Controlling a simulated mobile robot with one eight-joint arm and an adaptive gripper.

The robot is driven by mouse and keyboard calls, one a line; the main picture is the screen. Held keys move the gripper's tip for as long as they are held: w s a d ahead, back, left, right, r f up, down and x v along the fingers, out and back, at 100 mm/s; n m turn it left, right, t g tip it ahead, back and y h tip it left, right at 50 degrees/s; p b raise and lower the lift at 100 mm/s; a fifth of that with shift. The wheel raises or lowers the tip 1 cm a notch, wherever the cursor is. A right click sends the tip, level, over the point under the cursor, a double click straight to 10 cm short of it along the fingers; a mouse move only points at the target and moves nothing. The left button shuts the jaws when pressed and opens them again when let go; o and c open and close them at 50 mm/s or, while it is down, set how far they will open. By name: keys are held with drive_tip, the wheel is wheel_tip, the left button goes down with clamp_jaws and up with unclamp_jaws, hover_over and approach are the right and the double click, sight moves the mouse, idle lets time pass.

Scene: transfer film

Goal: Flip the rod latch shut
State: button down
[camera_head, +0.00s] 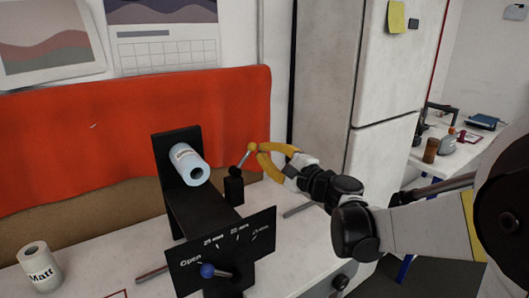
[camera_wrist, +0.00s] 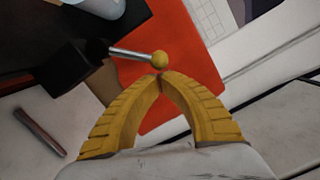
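The rod latch is a short metal rod (camera_head: 244,159) with a yellow ball knob (camera_head: 252,147), rising at a slant from a black block (camera_head: 233,187) at the side of the black film device (camera_head: 185,208). In the wrist view the knob (camera_wrist: 159,59) lies just beyond my fingertips, with the rod (camera_wrist: 130,53) running left to the black block (camera_wrist: 68,66). My gripper (camera_head: 258,149) has yellow fingers, and its tips (camera_wrist: 161,76) meet with nothing visible between them. The tips are at the knob; I cannot tell whether they touch it.
A pale roll (camera_head: 188,164) lies on the device. Its front panel (camera_head: 225,245) reads "Open" and sizes, with a blue-knobbed lever (camera_head: 207,270). A roll marked "Matt" (camera_head: 38,268) stands on the white table (camera_head: 90,258). An orange-red board (camera_head: 120,135) stands behind; a white cabinet (camera_head: 335,70) is behind my gripper.

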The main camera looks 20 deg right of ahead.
drive_tip(key=shift+s+a+r+n+p, duration=0.1)
drive_tip(key=shift+a+r+n+p, duration=0.2)
drive_tip(key=shift+r+n+p, duration=0.4)
